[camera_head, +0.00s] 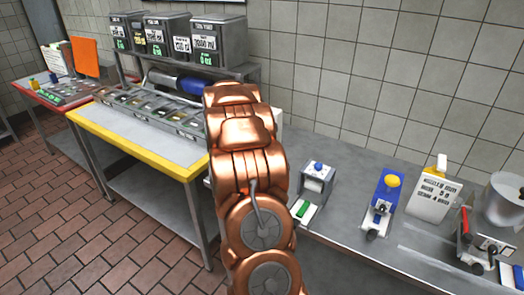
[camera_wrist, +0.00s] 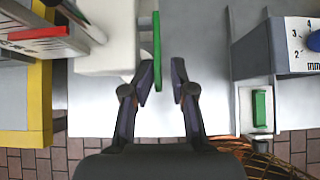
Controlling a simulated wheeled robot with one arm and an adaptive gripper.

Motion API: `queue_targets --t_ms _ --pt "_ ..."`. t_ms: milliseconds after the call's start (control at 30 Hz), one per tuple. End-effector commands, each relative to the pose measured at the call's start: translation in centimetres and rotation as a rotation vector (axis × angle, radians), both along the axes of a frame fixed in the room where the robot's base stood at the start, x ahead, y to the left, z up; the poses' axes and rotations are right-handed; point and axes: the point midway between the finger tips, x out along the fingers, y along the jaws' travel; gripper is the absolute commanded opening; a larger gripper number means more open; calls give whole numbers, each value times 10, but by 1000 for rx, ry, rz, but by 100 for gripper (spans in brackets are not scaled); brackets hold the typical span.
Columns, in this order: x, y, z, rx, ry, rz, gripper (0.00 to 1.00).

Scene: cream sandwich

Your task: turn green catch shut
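In the wrist view a long thin green bar (camera_wrist: 157,40), which looks like the green catch, stands at the right side of a white box (camera_wrist: 105,40). My gripper (camera_wrist: 165,82) is open, with its two dark fingertips apart. The bar's near end lies between the fingertips in the picture, close to the left one. I cannot tell whether they touch. In the head view my copper arm hides the gripper and the bar. A second green piece, a short block (camera_wrist: 260,108), lies on a white plate to the right; it also shows in the head view (camera_head: 303,208).
A grey machine with a blue knob (camera_head: 318,167) stands on the steel counter (camera_head: 340,222). A blue device with a yellow knob (camera_head: 387,190) and a white sign (camera_head: 433,197) are farther right. A yellow-edged table (camera_head: 145,150) is on the left. Bare counter lies below the fingers.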

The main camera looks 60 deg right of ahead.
Motion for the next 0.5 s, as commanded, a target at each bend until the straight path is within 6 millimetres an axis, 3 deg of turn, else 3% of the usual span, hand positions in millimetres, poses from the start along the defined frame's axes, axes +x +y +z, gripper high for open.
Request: queue_targets --t_ms 500 --pt "1 18 19 -2 -4 4 32"
